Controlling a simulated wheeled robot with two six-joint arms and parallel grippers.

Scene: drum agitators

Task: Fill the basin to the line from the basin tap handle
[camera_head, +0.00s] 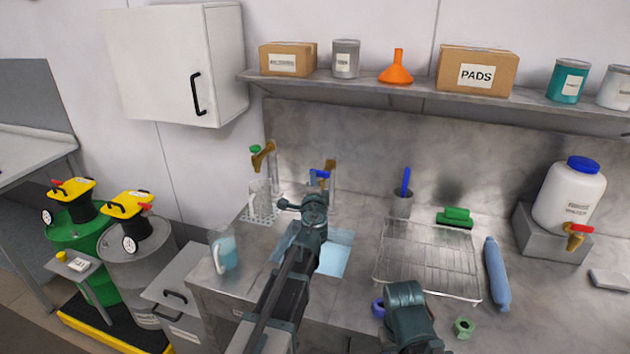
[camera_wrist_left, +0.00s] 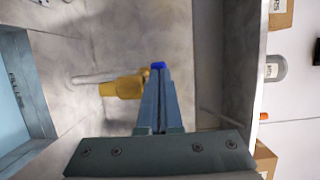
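The basin tap (camera_head: 331,172) is brass with a blue handle (camera_head: 321,174) and stands behind the basin (camera_head: 349,268), where light blue water shows. My left gripper (camera_head: 318,186) reaches over the basin up to the blue handle. In the left wrist view its fingers (camera_wrist_left: 158,74) lie together, with the blue handle (camera_wrist_left: 157,65) right at their tips and the brass tap body (camera_wrist_left: 122,87) beside them. I cannot tell whether the handle is pinched or only touched.
A second tap with a green handle (camera_head: 255,149) stands left, above a clear jug (camera_head: 260,193). A jug of blue liquid (camera_head: 223,250) stands by the counter's left edge. A wire rack (camera_head: 430,258), blue roll (camera_head: 496,273) and white jug (camera_head: 569,197) stand right. A shelf (camera_head: 400,92) runs above.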

